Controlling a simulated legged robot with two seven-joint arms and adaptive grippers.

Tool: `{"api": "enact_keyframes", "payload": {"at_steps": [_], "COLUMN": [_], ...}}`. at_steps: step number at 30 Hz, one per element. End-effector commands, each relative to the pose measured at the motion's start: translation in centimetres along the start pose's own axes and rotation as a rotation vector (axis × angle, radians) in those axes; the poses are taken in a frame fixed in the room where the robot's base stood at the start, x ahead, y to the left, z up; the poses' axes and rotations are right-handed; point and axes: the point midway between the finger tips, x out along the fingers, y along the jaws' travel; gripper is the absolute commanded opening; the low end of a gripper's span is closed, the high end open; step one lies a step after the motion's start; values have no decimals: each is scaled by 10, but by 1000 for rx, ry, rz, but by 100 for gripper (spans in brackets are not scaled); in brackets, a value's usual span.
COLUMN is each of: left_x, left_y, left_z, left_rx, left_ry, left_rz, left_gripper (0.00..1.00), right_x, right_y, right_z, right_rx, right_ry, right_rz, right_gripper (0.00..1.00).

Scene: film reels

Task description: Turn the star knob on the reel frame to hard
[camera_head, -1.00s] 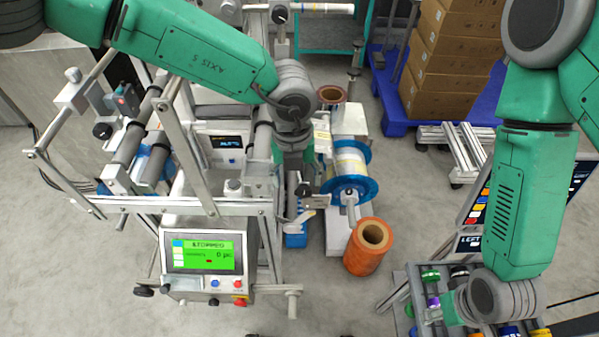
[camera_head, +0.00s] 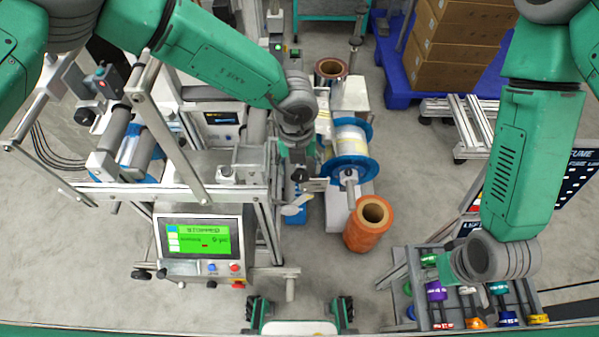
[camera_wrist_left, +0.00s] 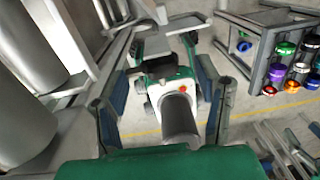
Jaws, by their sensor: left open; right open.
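The reel frame (camera_head: 190,192) fills the left of the head view, with rollers, metal bars and a green-lit screen (camera_head: 197,238). A dark knob (camera_head: 299,175) shows on it just below my left wrist; its star shape and setting cannot be made out. My left gripper (camera_head: 298,160) points down beside the frame, left of the blue-flanged reel; its fingers are hard to see there. In the left wrist view my left gripper (camera_wrist_left: 165,112) is open, with nothing between its fingertips. My right gripper (camera_head: 430,262) hangs over the rack of coloured rolls, its fingers mostly hidden.
A blue-flanged reel (camera_head: 350,170) and an orange roll (camera_head: 368,225) stand right of the frame. The rack (camera_head: 400,290) of coloured rolls is at lower right. Cartons (camera_head: 465,45) stand on a blue pallet (camera_head: 398,95) behind. Floor between frame and rack is partly clear.

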Motion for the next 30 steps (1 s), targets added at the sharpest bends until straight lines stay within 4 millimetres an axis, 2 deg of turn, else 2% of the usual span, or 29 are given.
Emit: {"api": "enact_keyframes", "payload": {"at_steps": [3, 7, 19, 23, 24, 30], "left_x": [20, 34, 40, 40, 40, 41], "left_y": [1, 3, 2, 2, 2, 2], "left_z": [-1, 0, 0, 0, 0, 0], "left_rx": [0, 0, 0, 1, 0, 0], "left_ry": [1, 0, -1, -1, 0, 1], "left_rz": [-2, -3, -3, -1, 0, -3], "left_gripper": [58, 58, 58, 13, 7, 6], "right_x": [0, 1, 1, 1, 1, 1], "right_y": [0, 0, 0, 0, 0, 0], "right_z": [0, 0, 0, 0, 0, 0], "right_rx": [1, 1, 0, 0, 0, 1], "right_ry": [0, 0, 0, 0, 0, 0], "right_rz": [1, 1, 0, 0, 0, 1], "right_gripper": [46, 46, 46, 46, 46, 46]}}
